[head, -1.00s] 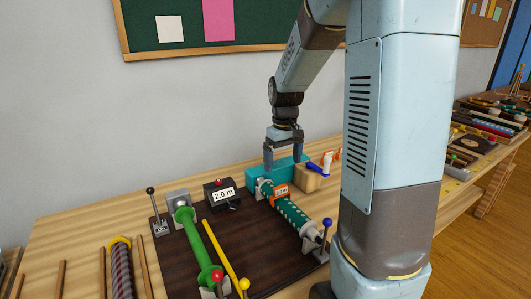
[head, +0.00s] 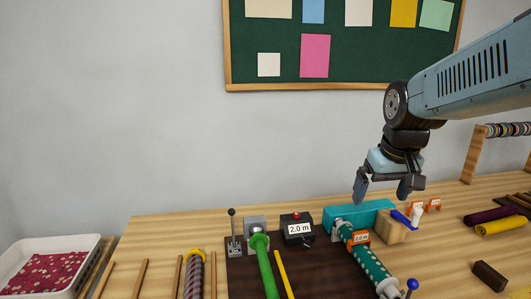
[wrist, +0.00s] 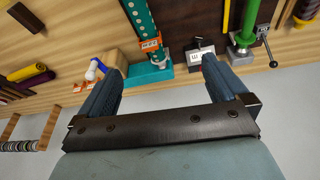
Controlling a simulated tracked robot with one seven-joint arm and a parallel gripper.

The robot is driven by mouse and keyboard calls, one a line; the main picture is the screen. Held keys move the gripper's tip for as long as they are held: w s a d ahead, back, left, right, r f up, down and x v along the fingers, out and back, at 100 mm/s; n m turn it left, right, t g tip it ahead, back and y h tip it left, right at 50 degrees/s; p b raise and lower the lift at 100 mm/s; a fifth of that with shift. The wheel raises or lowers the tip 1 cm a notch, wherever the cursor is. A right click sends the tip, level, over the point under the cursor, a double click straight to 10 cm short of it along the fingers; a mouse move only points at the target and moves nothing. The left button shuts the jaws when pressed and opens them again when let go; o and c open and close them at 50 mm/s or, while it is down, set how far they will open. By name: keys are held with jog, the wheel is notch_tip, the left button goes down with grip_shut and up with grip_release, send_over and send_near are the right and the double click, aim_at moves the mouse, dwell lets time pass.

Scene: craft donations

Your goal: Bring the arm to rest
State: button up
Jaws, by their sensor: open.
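My gripper (head: 389,190) is open and empty in the head view. It hangs in the air above the right end of the teal block (head: 345,213) and the small wooden block beside it. My arm comes in from the upper right. In the wrist view my gripper (wrist: 160,85) has its two fingers wide apart with nothing between them. The teal block also shows there (wrist: 147,75), past the fingers.
A white tray (head: 88,244) stands at left. A rack (head: 477,155) stands at right. The air before the wall is free.

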jog(key=s+a+r+t, duration=0.1)
jog(key=s+r+t, duration=0.1)
jog(key=s, duration=0.7)
jog(key=shift+a+m, duration=0.25)
jog(key=shift+m, duration=0.15)
jog(key=shift+r, duration=0.1)
jog(key=shift+c, duration=0.3)
